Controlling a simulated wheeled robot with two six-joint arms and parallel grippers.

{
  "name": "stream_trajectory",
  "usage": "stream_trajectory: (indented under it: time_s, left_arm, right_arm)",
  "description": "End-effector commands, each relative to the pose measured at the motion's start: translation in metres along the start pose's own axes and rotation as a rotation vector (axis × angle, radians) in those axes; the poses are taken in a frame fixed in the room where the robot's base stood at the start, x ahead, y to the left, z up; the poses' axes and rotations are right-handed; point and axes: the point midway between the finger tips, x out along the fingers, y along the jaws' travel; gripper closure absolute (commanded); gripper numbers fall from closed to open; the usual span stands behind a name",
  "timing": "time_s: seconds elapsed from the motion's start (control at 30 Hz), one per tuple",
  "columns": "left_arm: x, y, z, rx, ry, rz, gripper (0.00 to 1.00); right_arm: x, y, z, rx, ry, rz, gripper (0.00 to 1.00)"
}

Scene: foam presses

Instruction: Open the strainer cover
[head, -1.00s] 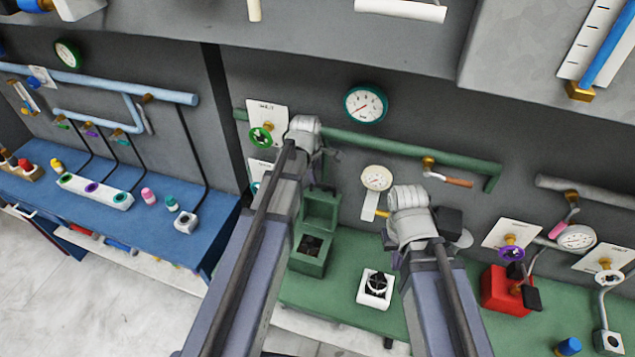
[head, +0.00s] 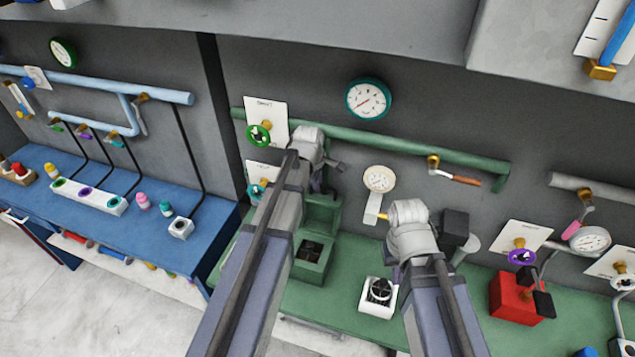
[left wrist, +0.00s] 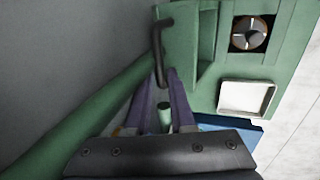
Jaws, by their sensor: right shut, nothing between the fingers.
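The green strainer box (head: 313,268) stands on the green bench. Its cover (head: 322,213) is raised upright at the back, and the dark round inside is exposed. In the left wrist view the cover (left wrist: 180,35) has a dark bar handle (left wrist: 159,42), and the strainer opening (left wrist: 252,33) shows beside it. My left gripper (left wrist: 163,80) has its purple fingers apart, with the handle's lower end at or between the tips. Contact is unclear. In the head view my left gripper (head: 319,182) is just above the cover. My right gripper (head: 397,272) is mostly hidden by its wrist.
A white box with a round fan-like top (head: 378,297) stands right of the strainer. A green pipe (head: 400,146) runs along the wall behind. A pale gauge (head: 379,180) and a red box (head: 512,300) are further right.

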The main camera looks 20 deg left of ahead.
Motion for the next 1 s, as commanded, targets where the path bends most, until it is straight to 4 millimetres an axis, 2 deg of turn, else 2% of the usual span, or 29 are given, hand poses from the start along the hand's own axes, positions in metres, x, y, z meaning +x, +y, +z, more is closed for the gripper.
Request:
stream_trajectory:
  time_s: [0.03,0.17,0.2,1.0]
  left_arm:
    - [0.0000,0.0000,0.0000,0.000,0.000,0.000,0.84]
    - [0.0000,-0.0001,0.0000,0.000,0.000,0.000,0.99]
    - [0.0000,-0.0001,0.0000,0.000,0.000,0.000,1.00]
    - [0.0001,-0.0002,0.0000,0.000,0.000,0.000,1.00]
  right_arm:
    - [0.0000,0.0000,0.0000,0.000,0.000,0.000,1.00]
    - [0.0000,0.0000,0.0000,0.000,0.000,0.000,1.00]
    - [0.0000,0.0000,0.0000,0.000,0.000,0.000,1.00]
    - [0.0001,0.0000,0.0000,0.000,0.000,0.000,1.00]
